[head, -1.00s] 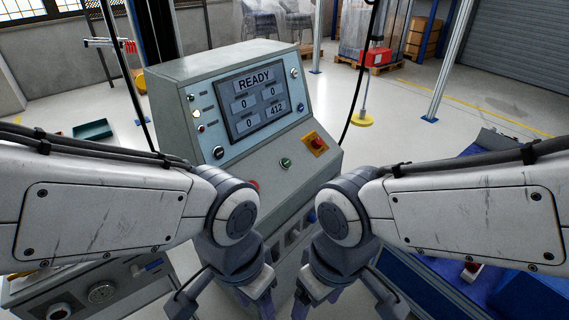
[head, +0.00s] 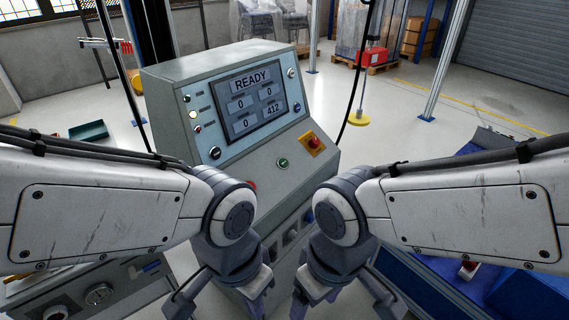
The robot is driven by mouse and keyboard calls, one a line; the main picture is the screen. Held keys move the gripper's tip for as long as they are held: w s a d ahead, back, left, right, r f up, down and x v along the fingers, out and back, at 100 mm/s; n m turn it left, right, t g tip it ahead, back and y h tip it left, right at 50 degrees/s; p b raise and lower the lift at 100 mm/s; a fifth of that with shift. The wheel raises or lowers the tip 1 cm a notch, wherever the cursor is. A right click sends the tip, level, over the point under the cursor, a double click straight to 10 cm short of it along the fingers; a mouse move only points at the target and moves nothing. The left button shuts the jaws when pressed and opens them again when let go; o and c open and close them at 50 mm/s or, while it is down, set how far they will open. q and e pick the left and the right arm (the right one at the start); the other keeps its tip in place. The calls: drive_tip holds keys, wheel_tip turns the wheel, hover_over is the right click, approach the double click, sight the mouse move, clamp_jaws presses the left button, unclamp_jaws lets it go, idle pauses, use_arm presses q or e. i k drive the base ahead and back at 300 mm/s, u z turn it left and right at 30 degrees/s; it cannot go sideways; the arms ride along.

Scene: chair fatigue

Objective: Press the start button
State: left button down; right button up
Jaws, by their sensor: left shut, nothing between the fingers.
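The control console (head: 160,85) stands in front of me in the head view, with a sloped face and a screen (head: 252,101) reading READY. On its lower ledge is a green button (head: 282,162), which is in clear view. A red button (head: 251,184) to its left is partly hidden by my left arm. My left gripper (head: 257,306) points down at the bottom edge, below and nearer than the buttons, shut and empty. My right gripper (head: 299,307) hangs beside it, cut off by the frame, its jaw opening unclear. Neither gripper touches a button.
A red mushroom knob on a yellow plate (head: 313,143) sits right of the green button. Small knobs and lamps flank the screen. A panel with a gauge (head: 98,294) is at lower left, and a blue bin (head: 530,297) is at lower right. A dark cable hangs behind the console.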

sight(283, 162)
drive_tip(key=k, duration=0.5)
drive_tip(key=z, duration=0.4)
drive_tip(key=i, duration=0.95)
drive_tip(key=z, duration=0.6)
